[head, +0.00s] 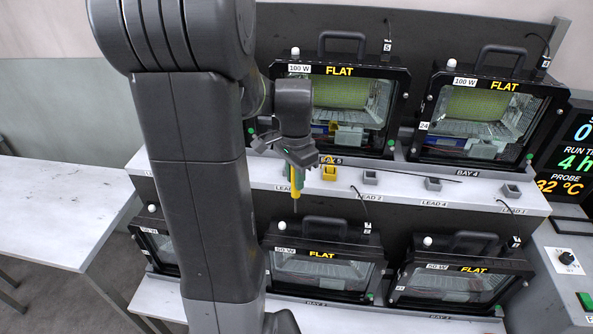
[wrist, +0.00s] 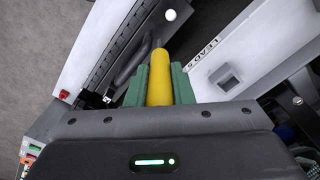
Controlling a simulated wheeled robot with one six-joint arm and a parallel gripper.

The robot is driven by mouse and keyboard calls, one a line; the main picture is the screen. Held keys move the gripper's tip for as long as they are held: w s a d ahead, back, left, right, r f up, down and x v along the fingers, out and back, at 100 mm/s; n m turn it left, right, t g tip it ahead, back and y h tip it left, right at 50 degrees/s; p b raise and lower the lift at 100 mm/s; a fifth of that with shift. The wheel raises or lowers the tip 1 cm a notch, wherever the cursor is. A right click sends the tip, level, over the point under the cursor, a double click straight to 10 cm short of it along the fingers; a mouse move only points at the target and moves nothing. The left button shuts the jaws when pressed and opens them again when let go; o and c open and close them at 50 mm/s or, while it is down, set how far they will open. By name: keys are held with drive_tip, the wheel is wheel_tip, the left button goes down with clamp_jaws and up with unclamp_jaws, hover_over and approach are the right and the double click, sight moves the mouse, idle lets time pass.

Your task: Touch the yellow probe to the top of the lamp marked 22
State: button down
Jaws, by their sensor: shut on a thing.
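My gripper (head: 293,172) is shut on the yellow probe (head: 295,185), which points down with its thin metal tip below the fingers. In the wrist view the probe (wrist: 159,78) sits between two green finger pads. In the head view the tip shows above the lower middle lamp (head: 322,270), apart from it. I cannot read a 22 on any lamp. The upper right lamp (head: 490,112) is marked 24, and the lower right lamp (head: 462,280) seems marked 21. The lower left lamp (head: 158,250) is mostly hidden behind my arm. The upper left lamp (head: 340,105) is partly hidden by my gripper.
A white shelf (head: 400,203) with lead labels runs between the two rows. It carries a yellow holder (head: 329,173) and several grey holders. The lamps have handles and white knobs on top. A display (head: 575,150) stands at right, and a bare white table (head: 55,210) at left.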

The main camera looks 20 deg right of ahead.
sight(295, 195)
drive_tip(key=shift+f+b, duration=2)
drive_tip(key=shift+f, duration=0.8)
drive_tip(key=shift+f+b, duration=0.4)
drive_tip(key=shift+f, duration=0.15)
